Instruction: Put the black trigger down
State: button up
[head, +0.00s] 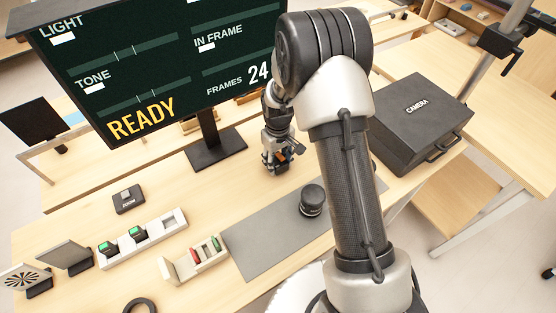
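My gripper (279,165) hangs pointing down over the table, right of the monitor stand and behind the grey mat. A small dark piece with an orange patch, which looks like the black trigger (297,150), sits between its fingers and sticks out to the right. The fingers appear closed on it. The trigger is small in this view and partly hidden by the fingers. I cannot tell how far it is above the tabletop.
A grey mat (258,250) carries a round black lens (312,199). A black camera case (421,117) stands right, a monitor (150,75) back left. A zoom box (129,199), a white holder (172,220) with green-topped pieces and a small tray (178,270) stand left.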

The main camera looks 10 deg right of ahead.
jog(key=o, duration=0.4)
jog(key=shift+r, duration=0.1)
notch_tip(320, 180, up, 12)
jog(key=p, duration=0.4)
notch_tip(320, 180, up, 10)
jog(key=r+t, duration=0.1)
send_over(278, 160)
jog(key=s, duration=0.4)
jog(key=s+r+m+t, duration=0.1)
jog(key=s+r, duration=0.3)
jog(key=s, duration=0.4)
jog(key=s+r+m+t, duration=0.1)
jog(key=s+r, duration=0.2)
jog(key=s, duration=0.5)
jog(key=s+r+m+t, duration=0.1)
jog(key=s+r, duration=0.3)
jog(key=s, duration=0.4)
jog(key=shift+r+m+t, duration=0.3)
jog(key=shift+r, duration=0.05)
